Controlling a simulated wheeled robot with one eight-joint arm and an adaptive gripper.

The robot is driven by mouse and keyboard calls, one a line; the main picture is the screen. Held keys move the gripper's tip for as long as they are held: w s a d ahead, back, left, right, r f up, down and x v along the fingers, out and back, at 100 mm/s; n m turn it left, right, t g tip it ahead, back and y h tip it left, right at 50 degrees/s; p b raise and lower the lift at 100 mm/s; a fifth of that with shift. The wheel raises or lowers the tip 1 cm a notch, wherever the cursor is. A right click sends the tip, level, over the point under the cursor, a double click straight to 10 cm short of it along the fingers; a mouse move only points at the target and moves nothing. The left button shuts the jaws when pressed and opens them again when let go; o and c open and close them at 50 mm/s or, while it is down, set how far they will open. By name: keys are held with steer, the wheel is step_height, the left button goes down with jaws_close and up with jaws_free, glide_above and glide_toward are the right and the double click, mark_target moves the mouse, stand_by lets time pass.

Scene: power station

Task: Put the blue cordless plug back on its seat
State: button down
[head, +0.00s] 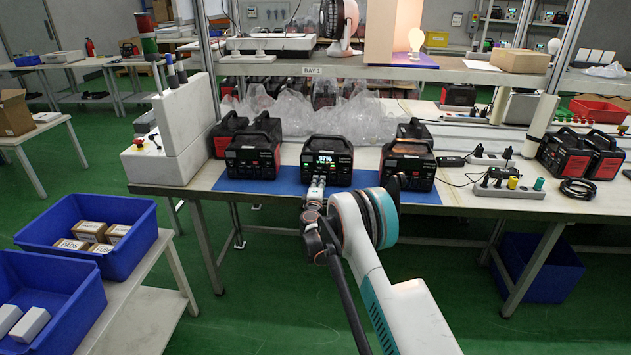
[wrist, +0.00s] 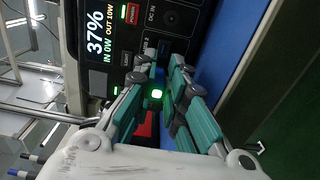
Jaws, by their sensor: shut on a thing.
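My gripper (head: 317,186) is at the front face of the middle power station (head: 327,160), whose lit display reads 37% in the wrist view. There, the teal fingers (wrist: 163,78) reach close to the station's front panel (wrist: 118,52). I cannot make out a blue plug. A white power strip (head: 507,190) at the right of the bench carries a yellow plug (head: 513,182) and a green plug (head: 539,184).
Power stations stand on the blue mat (head: 285,182) to the left (head: 253,155) and right (head: 408,163) of the middle one. Another strip (head: 490,159) with black plugs lies behind. Blue bins (head: 135,245) sit on a side table at left. Plastic bags lie behind the stations.

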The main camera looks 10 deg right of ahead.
stand_by(0.3)
steer(key=shift+v, duration=1.95)
steer(key=shift+s+r, duration=0.1)
steer(key=s+a+r+n+y, duration=0.1)
steer(key=s+r+n+y, duration=0.2)
steer(key=s+r, duration=1.7)
steer(key=s+y, duration=0.2)
steer(key=s, duration=0.2)
steer(key=shift+a+r+n+t+y, duration=0.2)
steer(key=shift+a+n+t+y, duration=0.1)
steer(key=shift+t, duration=0.1)
steer(key=shift+d, duration=0.1)
